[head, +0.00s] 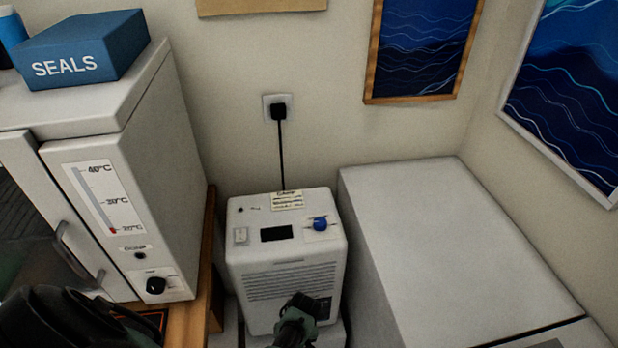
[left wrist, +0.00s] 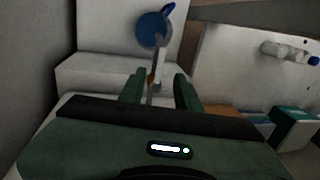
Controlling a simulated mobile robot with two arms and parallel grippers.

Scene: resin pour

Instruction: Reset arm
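My left gripper (left wrist: 158,92) shows in the left wrist view with its two dark green fingers apart. No object is clearly clamped between them; a thin pale and brown strip shows in the gap, and I cannot tell how near it is. A blue round thing with a handle, like a mug (left wrist: 151,30), lies beyond the fingertips, apart from them. In the head view, a dark green and black arm part (head: 297,322) of mine reaches up from the bottom edge before the white dehumidifier (head: 290,278). I cannot tell which arm it is, or its finger state. Another black arm part of mine fills the lower left corner.
A white oven-like cabinet (head: 150,190) stands on a wooden bench at left, with a blue SEALS box (head: 85,48) on top. A large white chest (head: 450,250) with a bare top stands at right. A cord runs from the dehumidifier to a wall socket (head: 277,107).

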